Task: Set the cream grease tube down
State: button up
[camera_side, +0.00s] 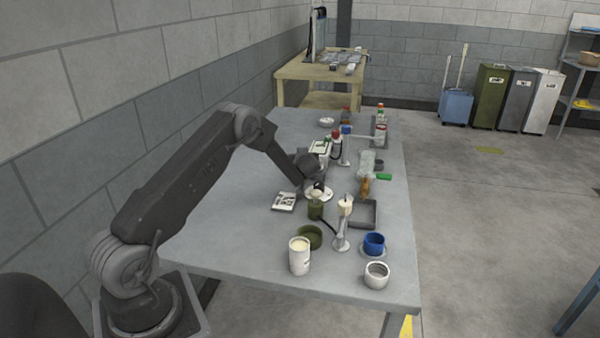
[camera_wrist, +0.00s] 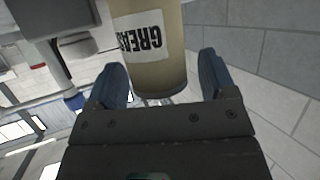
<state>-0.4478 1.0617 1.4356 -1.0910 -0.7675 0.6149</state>
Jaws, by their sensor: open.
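The cream grease tube (camera_wrist: 155,72), a tan cylinder with a white label reading "GREAS", shows large in the wrist view, its upper part cut off by the frame. My gripper (camera_wrist: 161,62) is open, with one dark blue finger on each side of the tube. A gap shows between the tube and the right finger; whether the left finger touches it I cannot tell. In the side view my gripper (camera_side: 317,189) is low over the middle of the grey table (camera_side: 225,215). I cannot clearly pick out the tube there.
An olive can (camera_side: 315,211) stands just below my gripper in the side view, near a white printed card (camera_side: 284,201). A white cup (camera_side: 299,257), blue cup (camera_side: 374,243), metal stand (camera_side: 341,240) and dark tray (camera_side: 364,214) are nearer. The left table area is clear.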

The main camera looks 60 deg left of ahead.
jog(key=c, duration=1.1)
jog(key=shift+o, duration=0.2)
jog(key=shift+r, duration=0.1)
